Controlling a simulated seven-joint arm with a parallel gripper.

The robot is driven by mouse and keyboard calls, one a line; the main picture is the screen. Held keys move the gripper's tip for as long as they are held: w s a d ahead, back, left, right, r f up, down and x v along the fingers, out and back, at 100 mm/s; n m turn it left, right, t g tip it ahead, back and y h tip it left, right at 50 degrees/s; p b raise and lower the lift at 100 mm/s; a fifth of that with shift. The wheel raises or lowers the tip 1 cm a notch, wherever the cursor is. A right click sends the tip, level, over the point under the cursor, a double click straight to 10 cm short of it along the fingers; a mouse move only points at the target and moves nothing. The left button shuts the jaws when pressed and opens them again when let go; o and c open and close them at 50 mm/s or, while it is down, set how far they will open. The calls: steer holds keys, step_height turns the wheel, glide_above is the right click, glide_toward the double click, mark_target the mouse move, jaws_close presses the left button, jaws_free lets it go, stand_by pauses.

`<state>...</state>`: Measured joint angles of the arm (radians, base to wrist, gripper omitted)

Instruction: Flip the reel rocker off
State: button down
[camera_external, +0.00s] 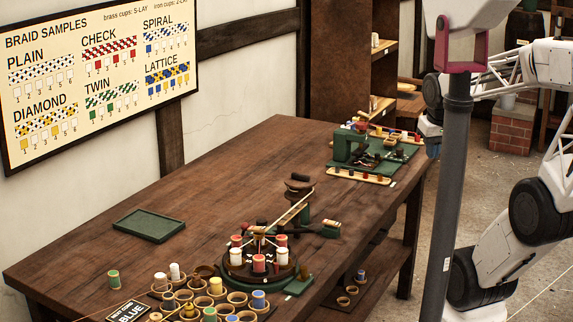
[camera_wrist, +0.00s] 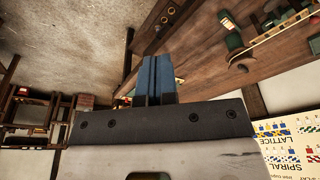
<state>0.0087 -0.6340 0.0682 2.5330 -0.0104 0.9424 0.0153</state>
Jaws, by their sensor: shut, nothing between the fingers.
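My gripper's blue fingers (camera_wrist: 157,80) are together and empty in the wrist view. In the external view my gripper (camera_external: 433,149) is at the right end of the table, partly hidden by a grey post, close to the green machine. The green machine (camera_external: 350,147) stands on a green base at the table's far right end. A round braiding stand (camera_external: 260,270) with red and white bobbins sits at the near end, with a green arm unit (camera_external: 298,208) behind it. I cannot make out the reel rocker or its position.
The wooden table (camera_external: 215,185) has clear room in its middle. An empty green tray (camera_external: 150,225) lies at left, and several cups with spools stand at the front. The grey post (camera_external: 457,190) rises in front of my arm. A sample board (camera_external: 95,75) hangs on the wall.

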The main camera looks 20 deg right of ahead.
steer(key=c, duration=1)
jaws_free()
steer(key=shift+w, duration=0.1)
steer(key=shift+o, duration=0.2)
steer(key=n+g, duration=0.3)
steer(key=n, duration=0.6)
glide_above(332, 222)
step_height(332, 222, down, 20)
steer(key=shift+a+r, duration=0.1)
steer(key=shift+f, duration=3.85)
